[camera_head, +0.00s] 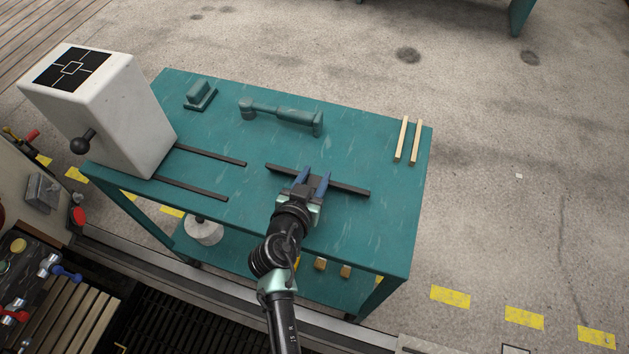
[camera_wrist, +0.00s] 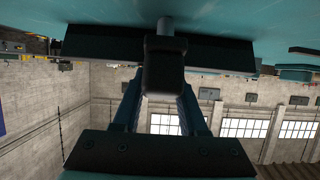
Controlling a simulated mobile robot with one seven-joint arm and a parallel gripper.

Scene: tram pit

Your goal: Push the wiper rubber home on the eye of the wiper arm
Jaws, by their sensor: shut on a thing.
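A long dark bar (camera_head: 350,187), which looks like the wiper rubber, lies across the tips of my gripper (camera_head: 314,178) over the front middle of the teal table. In the wrist view the bar (camera_wrist: 220,53) runs crosswise, and my gripper (camera_wrist: 164,85) is shut on a dark block (camera_wrist: 165,68) at its middle. A short grey pin (camera_wrist: 165,27) shows just beyond the block. I cannot tell whether bar and pin are joined. No eye is clearly visible.
The teal table (camera_head: 375,222) has a white box (camera_head: 125,115) with a black knob (camera_head: 83,141) at left. Two dark strips (camera_head: 212,155) lie beside it. A small teal block (camera_head: 200,92) stands behind; two pale sticks (camera_head: 401,138) lie at right.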

